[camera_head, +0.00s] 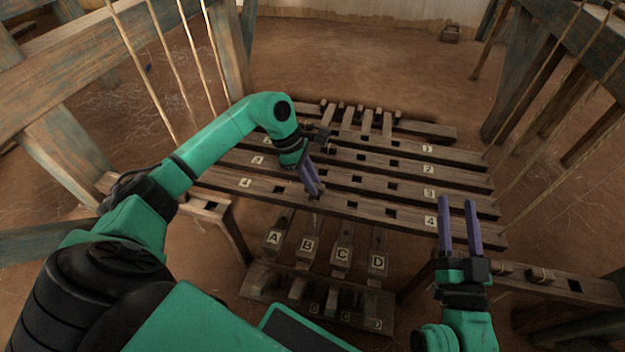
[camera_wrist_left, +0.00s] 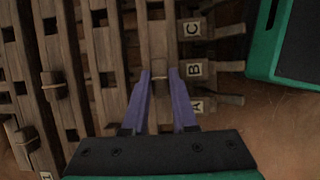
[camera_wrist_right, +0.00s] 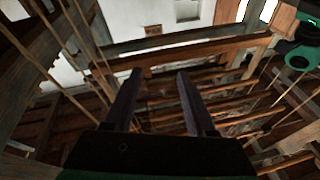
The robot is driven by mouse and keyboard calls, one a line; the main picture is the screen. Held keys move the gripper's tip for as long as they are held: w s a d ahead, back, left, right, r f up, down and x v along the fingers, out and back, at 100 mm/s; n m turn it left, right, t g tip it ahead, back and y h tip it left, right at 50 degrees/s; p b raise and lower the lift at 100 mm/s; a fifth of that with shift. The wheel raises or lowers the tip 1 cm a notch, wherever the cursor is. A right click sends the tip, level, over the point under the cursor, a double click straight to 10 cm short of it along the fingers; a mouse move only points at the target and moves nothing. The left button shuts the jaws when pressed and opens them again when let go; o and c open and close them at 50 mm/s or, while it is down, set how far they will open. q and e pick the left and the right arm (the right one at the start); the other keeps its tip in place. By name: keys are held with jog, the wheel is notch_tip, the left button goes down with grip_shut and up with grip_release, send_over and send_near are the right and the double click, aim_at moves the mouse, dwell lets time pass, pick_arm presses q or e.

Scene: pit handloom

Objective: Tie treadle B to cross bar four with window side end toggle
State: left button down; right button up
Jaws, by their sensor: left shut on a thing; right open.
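Cross bar four (camera_head: 380,211) is the nearest of the slotted bars, with "4" plates on it. Treadle B (camera_head: 308,246) lies below and in front of it, between treadles A (camera_head: 274,238) and C (camera_head: 343,254); its label also shows in the left wrist view (camera_wrist_left: 194,70). My left gripper (camera_head: 317,194) points down at bar four above treadle B, shut on a small toggle, mostly hidden between the fingers. A pale cord (camera_head: 315,218) hangs below toward treadle B. In the left wrist view, a tan cord shows between the fingertips (camera_wrist_left: 160,75). My right gripper (camera_head: 457,199) is open and empty near bar four's right end.
Several more slotted bars lie behind bar four, and two carry cord-wrapped toggles in the left wrist view (camera_wrist_left: 53,86). Treadle D (camera_head: 378,262) is at the right of the row. Loom posts and taut cords (camera_head: 148,70) rise at both sides. Bare floor (camera_head: 400,60) lies beyond.

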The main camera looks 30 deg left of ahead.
pick_arm(q)
jog(key=shift+f, duration=0.35)
jog(key=shift+f+b, duration=0.3)
jog(key=shift+b, duration=0.15)
jog(key=shift+f+b, duration=0.3)
jog(key=shift+f, duration=0.2)
pick_arm(e)
notch_tip(320, 180, up, 17)
jog(key=s+d+n+t+y, duration=0.1)
jog(key=d+t+y, duration=0.1)
jog(key=t, duration=0.3)
jog(key=shift+n+t, duration=0.3)
jog(key=shift+f, duration=0.15)
pick_arm(q)
jog(key=c, duration=0.6)
grip_release()
pick_arm(e)
jog(key=shift+w+f, duration=0.1)
jog(key=shift+f, duration=0.05)
